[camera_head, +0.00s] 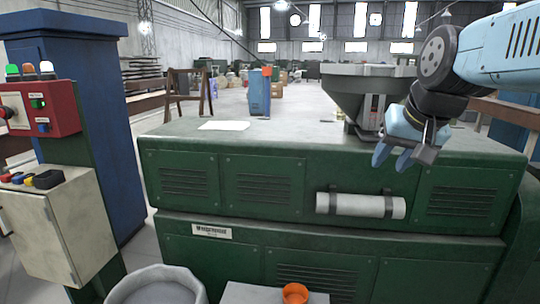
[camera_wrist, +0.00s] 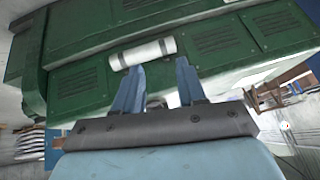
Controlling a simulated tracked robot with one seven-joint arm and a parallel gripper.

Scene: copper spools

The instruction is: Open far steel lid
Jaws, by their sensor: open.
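I cannot make out a steel lid with certainty in either view. A grey steel hopper (camera_head: 352,84) with a wide flat top stands on the green machine (camera_head: 240,155), partly behind my arm. My gripper (camera_head: 391,158) is open and empty, in front of the machine's upper right part in the head view. In the wrist view, my gripper's two blue fingers (camera_wrist: 160,72) are spread apart with nothing between them. A white cylinder (camera_head: 345,205), held by two dark brackets on the machine's front, also shows beyond the fingers in the wrist view (camera_wrist: 143,52).
A grey round bin (camera_head: 152,290) and an orange cup (camera_head: 295,293) are at the bottom. A red control box (camera_head: 50,108) and a blue cabinet (camera_head: 95,120) stand left.

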